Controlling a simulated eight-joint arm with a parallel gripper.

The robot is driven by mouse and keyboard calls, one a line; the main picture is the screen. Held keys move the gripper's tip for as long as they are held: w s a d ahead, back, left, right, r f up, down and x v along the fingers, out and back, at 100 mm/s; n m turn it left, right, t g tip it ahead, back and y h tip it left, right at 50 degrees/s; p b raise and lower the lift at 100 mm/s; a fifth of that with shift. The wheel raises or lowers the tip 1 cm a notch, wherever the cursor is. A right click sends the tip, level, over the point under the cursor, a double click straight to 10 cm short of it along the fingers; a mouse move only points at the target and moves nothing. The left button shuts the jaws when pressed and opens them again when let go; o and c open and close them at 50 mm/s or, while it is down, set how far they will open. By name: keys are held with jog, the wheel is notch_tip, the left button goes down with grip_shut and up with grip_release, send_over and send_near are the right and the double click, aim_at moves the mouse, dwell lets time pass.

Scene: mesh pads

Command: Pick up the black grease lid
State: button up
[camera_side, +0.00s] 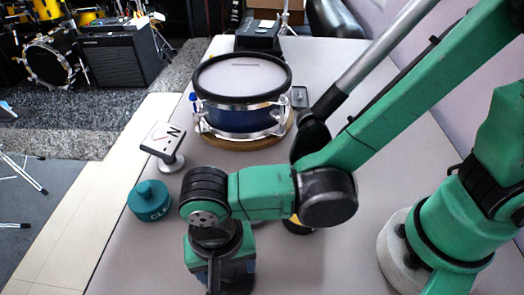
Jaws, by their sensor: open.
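My gripper (226,284) hangs down at the bottom of the side view, below my green wrist. Its fingertips are hard to make out near the frame's lower edge; it is open. I cannot clearly pick out the black grease lid. A small yellow and black object (297,228) shows partly from behind my forearm, to the right of and beyond the gripper. My arm hides most of it, and I cannot tell whether it is the lid. I see nothing held in the gripper.
A teal jar (150,201) with white lettering stands left of my wrist. A small stand with a tilted "N" plate (163,141) is behind it. A blue drum (240,97) on a wooden base stands farther back. A small dark tray (299,97) lies beside it.

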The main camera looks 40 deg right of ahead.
jog(key=shift+f, duration=0.75)
grip_shut()
jog(key=shift+r, duration=0.1)
